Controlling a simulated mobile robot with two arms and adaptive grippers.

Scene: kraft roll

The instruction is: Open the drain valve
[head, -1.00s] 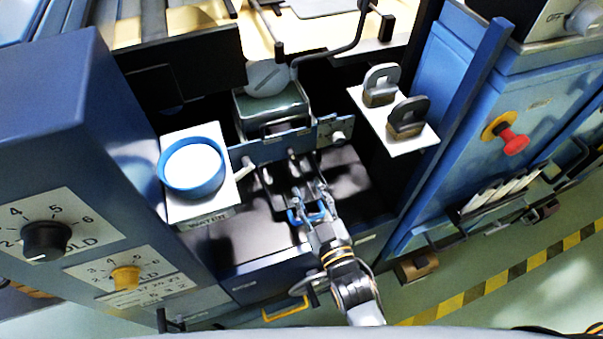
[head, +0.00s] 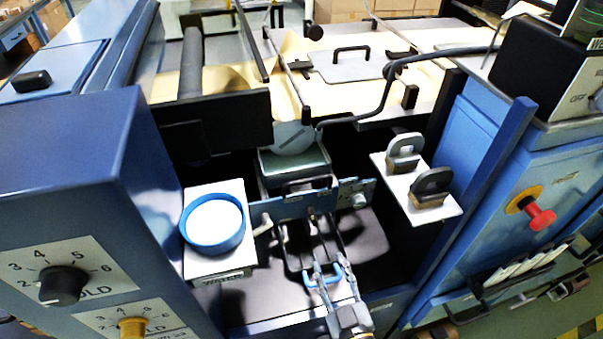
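A blue-grey bar (head: 292,207) crosses the dark recess of the machine. A small pale lever (head: 264,226) sticks out at its left end, and a round knob on a small plate (head: 357,201) sits at its right end. No part carries a readable drain label, so I cannot tell which is the valve. My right gripper (head: 326,262) reaches in from the bottom, below the bar. Its fingers look spread, with nothing clearly held. A small blue curved piece shows between them; whether it is touched is unclear. My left gripper is not in view.
A blue-rimmed cup (head: 213,223) stands on a white WATER plate at the left of the recess. Two dark clamp-like pieces (head: 404,154) sit on a white plate at right. A blue post (head: 478,185) and a red knob (head: 540,217) lie further right. Dial panels (head: 62,286) flank the left.

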